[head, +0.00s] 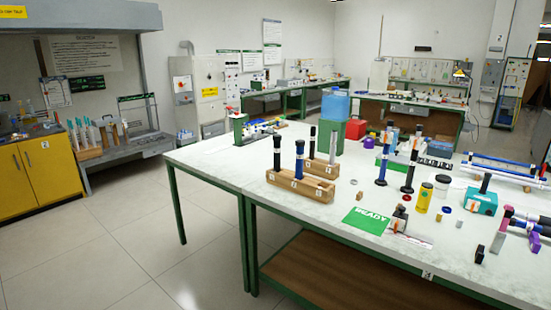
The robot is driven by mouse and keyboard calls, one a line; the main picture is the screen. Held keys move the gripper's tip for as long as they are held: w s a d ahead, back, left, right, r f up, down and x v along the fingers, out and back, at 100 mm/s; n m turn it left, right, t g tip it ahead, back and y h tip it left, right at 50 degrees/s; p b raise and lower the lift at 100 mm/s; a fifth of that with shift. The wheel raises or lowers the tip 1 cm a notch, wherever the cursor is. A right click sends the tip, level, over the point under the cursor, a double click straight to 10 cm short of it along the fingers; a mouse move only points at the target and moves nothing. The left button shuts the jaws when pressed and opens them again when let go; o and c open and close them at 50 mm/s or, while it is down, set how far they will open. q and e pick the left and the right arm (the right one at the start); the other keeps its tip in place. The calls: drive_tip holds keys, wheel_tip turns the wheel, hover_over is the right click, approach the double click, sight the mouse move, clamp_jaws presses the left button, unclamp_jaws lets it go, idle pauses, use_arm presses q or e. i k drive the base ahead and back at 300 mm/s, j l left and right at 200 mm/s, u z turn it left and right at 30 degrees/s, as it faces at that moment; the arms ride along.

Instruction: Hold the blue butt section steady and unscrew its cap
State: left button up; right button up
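Neither of my grippers is in the head view. A blue section with a dark top (299,161) stands upright in the front wooden block (315,193) on the near table. A black section (277,153) stands to its left in the same block. A second blue section (382,164) with a black lower end stands upright on the table further right. I cannot tell for sure which of the two is the butt section, or which dark end is a screw cap.
The pale tabletop (219,163) has free room at its left end. A green READY card (366,220) lies near the front edge. A yellow jar (424,197), a teal box (480,201) and loose small parts crowd the right side. The floor (110,240) at left is clear.

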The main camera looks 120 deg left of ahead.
sight(300, 157)
drive_tip(key=u, duration=3.8)
drive_tip(key=i+l+z, duration=0.15)
drive_tip(key=z, duration=0.25)
drive_tip(key=i+l+z, duration=0.1)
drive_tip(key=i+z, duration=0.4)
drive_tip(key=z, duration=0.25)
drive_tip(key=u, duration=1.2)
